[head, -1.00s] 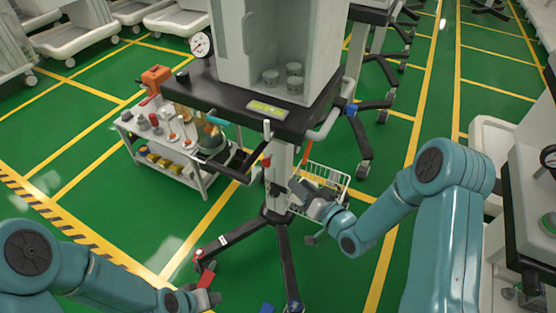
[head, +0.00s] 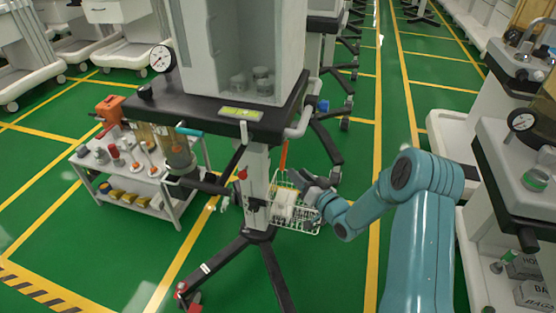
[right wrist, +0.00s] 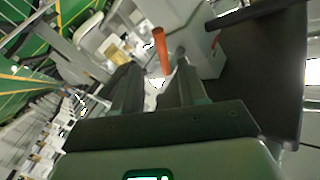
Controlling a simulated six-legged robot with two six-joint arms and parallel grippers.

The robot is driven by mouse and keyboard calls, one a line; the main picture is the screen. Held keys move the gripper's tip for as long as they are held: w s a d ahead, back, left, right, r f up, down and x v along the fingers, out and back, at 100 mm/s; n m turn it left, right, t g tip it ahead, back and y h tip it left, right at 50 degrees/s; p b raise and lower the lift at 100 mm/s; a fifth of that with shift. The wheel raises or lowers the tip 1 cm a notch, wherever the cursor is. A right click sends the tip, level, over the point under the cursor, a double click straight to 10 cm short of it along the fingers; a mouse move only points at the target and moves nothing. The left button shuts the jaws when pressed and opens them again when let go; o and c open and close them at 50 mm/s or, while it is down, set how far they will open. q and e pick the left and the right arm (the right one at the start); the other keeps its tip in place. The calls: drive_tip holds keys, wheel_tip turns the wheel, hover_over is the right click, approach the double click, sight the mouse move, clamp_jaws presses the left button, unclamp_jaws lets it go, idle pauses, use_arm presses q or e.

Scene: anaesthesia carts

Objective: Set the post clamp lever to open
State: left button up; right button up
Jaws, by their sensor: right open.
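An orange lever (head: 283,155) stands up beside the grey post (head: 257,172) of the middle cart, on its right side, under the dark top; I take it for the post clamp lever. In the right wrist view the orange lever (right wrist: 161,50) shows beyond the fingertips, roughly in line with the gap between them. My right gripper (head: 299,181) is open and empty, just right of and below the lever in the head view. It also shows in the right wrist view (right wrist: 155,78). I see no contact with the lever. My left gripper is out of view.
A white wire basket (head: 297,212) hangs at the post below my right gripper. The dark cart top (head: 200,108) lies above, and black legs (head: 215,262) spread below. A tool trolley (head: 150,190) stands left.

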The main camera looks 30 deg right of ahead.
drive_tip(key=w+b, duration=0.1)
drive_tip(key=w, duration=0.9)
drive_tip(key=shift+w+a, duration=0.15)
drive_tip(key=shift+a, duration=0.1)
clamp_jaws()
